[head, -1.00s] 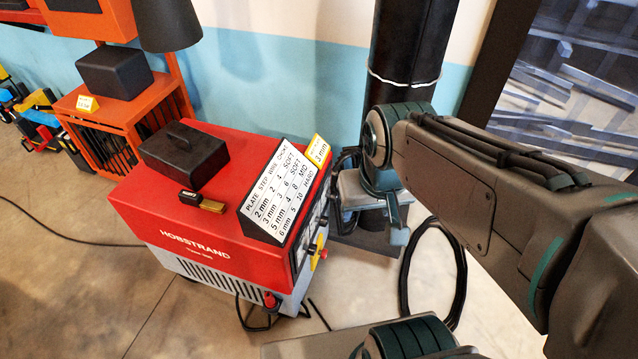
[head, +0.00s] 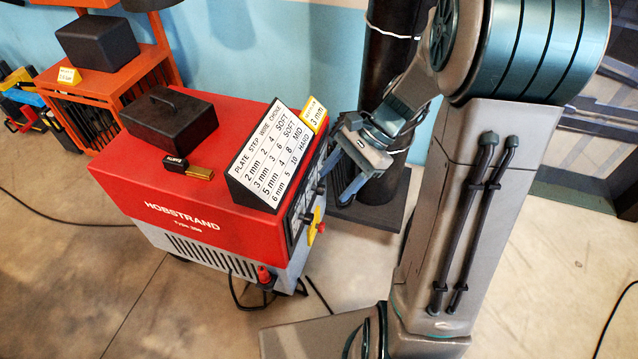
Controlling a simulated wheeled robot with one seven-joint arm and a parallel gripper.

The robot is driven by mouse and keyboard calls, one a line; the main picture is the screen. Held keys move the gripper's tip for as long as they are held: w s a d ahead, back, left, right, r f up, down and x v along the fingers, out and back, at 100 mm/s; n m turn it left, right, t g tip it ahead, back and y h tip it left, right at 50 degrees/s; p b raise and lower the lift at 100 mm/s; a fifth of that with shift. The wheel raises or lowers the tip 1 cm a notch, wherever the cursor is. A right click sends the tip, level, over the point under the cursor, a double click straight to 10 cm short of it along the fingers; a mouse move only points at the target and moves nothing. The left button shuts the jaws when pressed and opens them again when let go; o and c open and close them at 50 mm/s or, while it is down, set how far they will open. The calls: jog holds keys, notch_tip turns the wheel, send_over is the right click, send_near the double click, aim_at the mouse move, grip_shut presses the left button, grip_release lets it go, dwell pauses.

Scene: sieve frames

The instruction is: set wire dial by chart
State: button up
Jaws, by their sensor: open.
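The red and grey Hobstrand machine (head: 190,225) stands on the floor. A white chart (head: 268,160) leans on its top, headed plate, step, wire, choke; its 3 mm row reads 3, 6, SOFT. A yellow tag (head: 315,113) behind the chart reads 3 mm. The control panel (head: 298,215) on the machine's right side is seen nearly edge-on, so I cannot read the dials or tell which is the wire dial. My gripper (head: 334,180) is open and empty, fingers pointing down-left beside the panel's upper far part. I cannot tell whether a fingertip touches a knob.
A black box with a handle (head: 166,120) and a small black and brass block (head: 190,167) sit on the machine's top. A yellow and red switch (head: 317,222) juts from the panel. A black column (head: 388,90) stands behind my gripper. Orange cabinet (head: 90,105) at left.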

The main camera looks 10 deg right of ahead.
jog(key=w+d+f+m+t+y+b, duration=0.1)
jog(key=w+d+f+m+y+b, duration=0.2)
jog(key=f, duration=0.4)
jog(key=w+d+f+m+t+y+b, duration=0.1)
jog(key=w+f+m+y+b, duration=0.2)
jog(key=w+f+m, duration=0.3)
jog(key=m+t+y+b, duration=0.2)
jog(key=m+t+b, duration=0.3)
jog(key=m+t, duration=0.5)
send_near(324, 191)
jog(key=shift+m+g, duration=0.4)
jog(key=shift+g, duration=0.3)
jog(key=b+x, duration=0.1)
jog(key=x, duration=0.4)
jog(key=b+x, duration=0.1)
jog(key=x, duration=0.4)
jog(key=shift+w+a+r, duration=0.1)
jog(key=shift+w+r, duration=0.05)
jog(key=shift+w, duration=0.35)
jog(key=c, duration=1)
